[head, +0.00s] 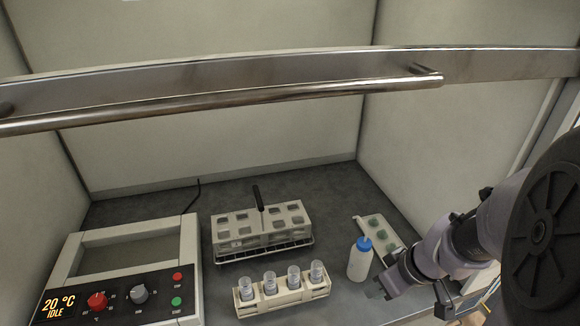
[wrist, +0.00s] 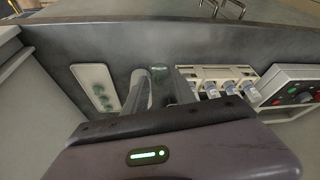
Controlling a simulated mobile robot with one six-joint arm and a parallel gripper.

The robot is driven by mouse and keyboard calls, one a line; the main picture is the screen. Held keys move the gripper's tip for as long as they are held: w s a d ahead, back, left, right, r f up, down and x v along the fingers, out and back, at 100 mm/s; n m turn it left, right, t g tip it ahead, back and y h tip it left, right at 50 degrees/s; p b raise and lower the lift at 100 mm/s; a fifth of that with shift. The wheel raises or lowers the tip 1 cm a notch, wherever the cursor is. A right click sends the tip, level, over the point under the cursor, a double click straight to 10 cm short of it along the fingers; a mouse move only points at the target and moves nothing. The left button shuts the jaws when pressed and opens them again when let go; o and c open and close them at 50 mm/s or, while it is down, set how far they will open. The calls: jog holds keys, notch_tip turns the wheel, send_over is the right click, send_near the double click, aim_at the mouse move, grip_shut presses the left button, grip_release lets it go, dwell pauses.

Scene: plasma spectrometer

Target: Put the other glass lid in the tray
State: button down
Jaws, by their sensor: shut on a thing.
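The tray (head: 361,222) is a small pale strip at the right of the hood floor, holding greenish glass lids (head: 381,234). It also shows in the wrist view (wrist: 86,74), at the left with the lids in a row. My gripper (head: 378,289) is low at the front right, in front of the tray and beside the bottle. It is shut on a small, see-through greenish glass lid (head: 374,293). In the wrist view my gripper's fingers (wrist: 163,88) point away over the dark floor, right of the tray; the lid's outline is unclear there.
A rack with several capped vials (head: 285,300) and a larger rack with a black handle (head: 258,238) stand left. A hotplate-like unit (head: 130,262) is far left. The steel sash bar (head: 230,105) crosses above.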

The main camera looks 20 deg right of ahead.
jog(key=d+f, duration=0.2)
jog(key=d, duration=0.1)
jog(key=d+f+b, duration=0.1)
jog(key=d+f, duration=0.1)
jog(key=d, duration=0.1)
jog(key=d+f, duration=0.3)
jog(key=shift+s, duration=0.25)
jog(key=w+d, duration=0.3)
jog(key=w, duration=0.1)
jog(key=w+d+f, duration=0.1)
jog(key=w+d, duration=0.1)
jog(key=w, duration=0.2)
jog(key=w+d, duration=0.3)
jog(key=shift+w+d+f, duration=0.2)
jog(key=shift+w+d, duration=0.15)
jog(key=shift+w, duration=0.05)
jog(key=shift+w+d+f, duration=0.15)
jog(key=shift+f, duration=0.1)
jog(key=shift+f+b, duration=0.45)
jog(key=shift+f, duration=1.05)
jog(key=shift+f, duration=0.15)
jog(key=c, duration=1.1)
grip_release()
jog(key=shift+o, duration=0.4)
